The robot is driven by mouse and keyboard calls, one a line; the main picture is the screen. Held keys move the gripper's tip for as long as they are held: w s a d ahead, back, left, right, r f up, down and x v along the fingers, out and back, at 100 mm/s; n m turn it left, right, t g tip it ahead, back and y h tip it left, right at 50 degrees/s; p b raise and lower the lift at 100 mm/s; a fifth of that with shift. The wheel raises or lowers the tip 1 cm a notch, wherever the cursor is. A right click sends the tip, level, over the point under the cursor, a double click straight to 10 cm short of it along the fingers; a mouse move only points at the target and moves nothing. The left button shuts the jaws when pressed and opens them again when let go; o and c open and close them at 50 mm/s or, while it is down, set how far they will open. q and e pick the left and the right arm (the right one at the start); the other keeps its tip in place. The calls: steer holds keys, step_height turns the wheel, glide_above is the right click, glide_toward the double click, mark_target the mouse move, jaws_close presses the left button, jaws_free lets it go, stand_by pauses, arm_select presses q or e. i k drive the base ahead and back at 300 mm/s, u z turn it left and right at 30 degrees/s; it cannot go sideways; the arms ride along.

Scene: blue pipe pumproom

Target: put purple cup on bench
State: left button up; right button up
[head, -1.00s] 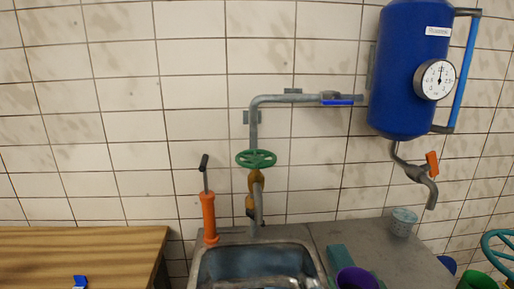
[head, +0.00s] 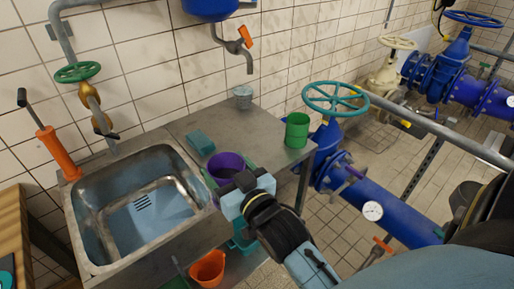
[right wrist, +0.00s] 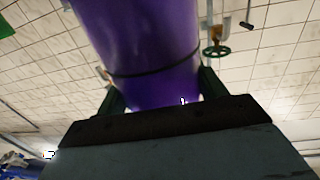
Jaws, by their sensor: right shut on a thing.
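The purple cup (head: 230,160) is at the front of the grey metal counter, right of the sink. My right gripper (head: 229,174) is shut on it, with dark green fingers on either side. The purple cup (right wrist: 150,45) fills the upper middle of the right wrist view, between the fingers (right wrist: 160,92). I cannot tell whether the cup touches the counter. A wooden bench top (head: 14,215) shows at the left edge of the head view, mostly out of frame. My left gripper is not in view.
The metal counter (head: 225,121) holds a teal sponge-like block (head: 200,142), a grey cup (head: 243,97) and a green cup (head: 297,130). The sink (head: 140,210) lies between counter and wooden bench. An orange bucket (head: 207,269) is below.

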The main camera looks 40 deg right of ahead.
mark_target(252, 140)
steer(key=k, duration=1)
steer(key=z, duration=0.95)
steer(key=i, duration=1.95)
steer(key=u, duration=0.75)
